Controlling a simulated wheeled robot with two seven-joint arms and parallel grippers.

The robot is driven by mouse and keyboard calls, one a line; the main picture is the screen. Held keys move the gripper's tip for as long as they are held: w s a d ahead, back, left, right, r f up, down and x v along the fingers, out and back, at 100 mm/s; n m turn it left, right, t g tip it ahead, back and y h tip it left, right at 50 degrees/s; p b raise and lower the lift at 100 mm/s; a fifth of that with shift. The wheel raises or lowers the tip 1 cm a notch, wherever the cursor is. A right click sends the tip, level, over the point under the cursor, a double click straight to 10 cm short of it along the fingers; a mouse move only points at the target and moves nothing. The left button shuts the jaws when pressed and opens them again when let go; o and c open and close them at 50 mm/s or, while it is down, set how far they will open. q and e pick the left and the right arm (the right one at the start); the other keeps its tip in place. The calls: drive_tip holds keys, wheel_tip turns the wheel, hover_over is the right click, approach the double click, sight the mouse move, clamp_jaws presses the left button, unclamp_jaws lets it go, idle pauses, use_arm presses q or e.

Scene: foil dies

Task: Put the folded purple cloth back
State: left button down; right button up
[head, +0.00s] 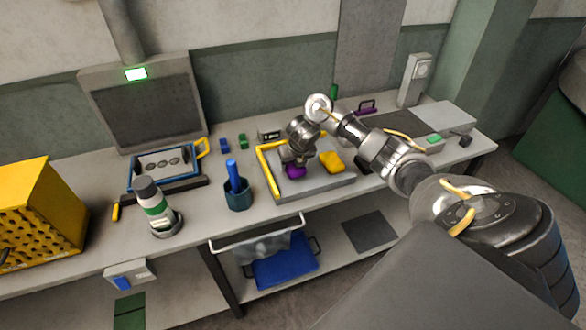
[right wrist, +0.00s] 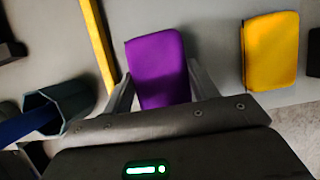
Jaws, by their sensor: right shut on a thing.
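The folded purple cloth (head: 295,172) is at the left part of a grey tray (head: 312,190) with a yellow edge. My right gripper (head: 297,162) reaches down over it from above. In the right wrist view the cloth (right wrist: 158,62) sits between the two fingers of my right gripper (right wrist: 161,80), one on each long side, and the gripper is shut on it. I cannot tell whether the cloth touches the tray. A folded yellow cloth (head: 331,162) lies on the tray to its right, also seen in the wrist view (right wrist: 270,50). My left gripper is out of view.
A dark blue cup (head: 238,199) with a blue handle sticking out stands left of the tray. A bottle (head: 153,206) stands farther left. A blue bin (head: 284,266) sits on the lower shelf.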

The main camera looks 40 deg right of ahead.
sight(293, 169)
drive_tip(key=shift+f+b, duration=0.5)
drive_tip(key=shift+f, duration=1.1)
drive_tip(key=o, duration=0.9)
drive_tip(key=shift+f, duration=0.1)
drive_tip(key=shift+o, duration=0.2)
drive_tip(key=shift+a+r, duration=0.1)
drive_tip(key=shift+r, duration=0.2)
drive_tip(key=p+v, duration=0.7)
drive_tip(key=v, duration=0.3)
drive_tip(key=shift+r, duration=0.25)
drive_tip(key=shift+s+a+r+p, duration=0.1)
drive_tip(key=shift+s+r+p, duration=0.25)
drive_tip(key=shift+r, duration=0.25)
